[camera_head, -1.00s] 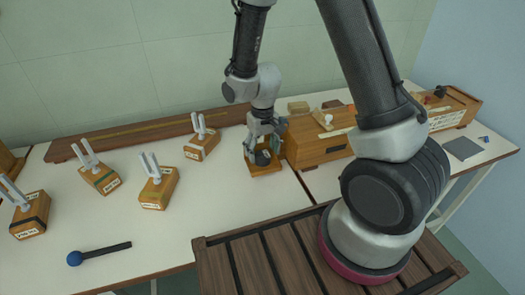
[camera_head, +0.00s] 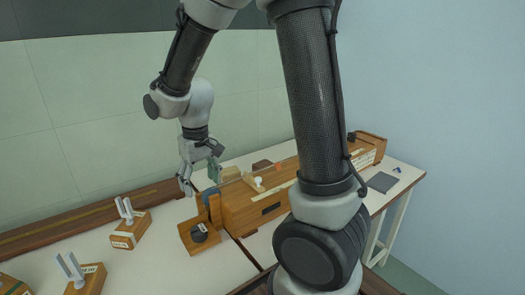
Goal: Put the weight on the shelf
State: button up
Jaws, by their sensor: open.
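A small dark weight (camera_head: 199,233) with a pale mark rests on a low wooden shelf (camera_head: 187,246) at the left end of a long wooden box. My gripper (camera_head: 200,181) is open above and a little behind the weight, clear of it. Nothing shows between its fingers.
The long wooden box (camera_head: 240,215) runs to the right, with an upright post and a blue-grey disc (camera_head: 211,196) by the shelf. Wooden blocks with white prongs (camera_head: 130,229) stand to the left. A dark flat pad (camera_head: 381,182) lies at the right. The bench is bare between the blocks and the shelf.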

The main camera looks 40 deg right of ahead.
jog(key=s+d+r+t, duration=0.1)
jog(key=s+d+r, duration=0.5)
jog(key=s, duration=0.3)
jog(key=s+d+r+m+t, duration=0.1)
jog(key=s+d+r+t, duration=0.1)
jog(key=s+d+r, duration=0.4)
jog(key=s+r, duration=0.3)
jog(key=shift+d+m+t, duration=0.2)
jog(key=shift+m+t, duration=0.1)
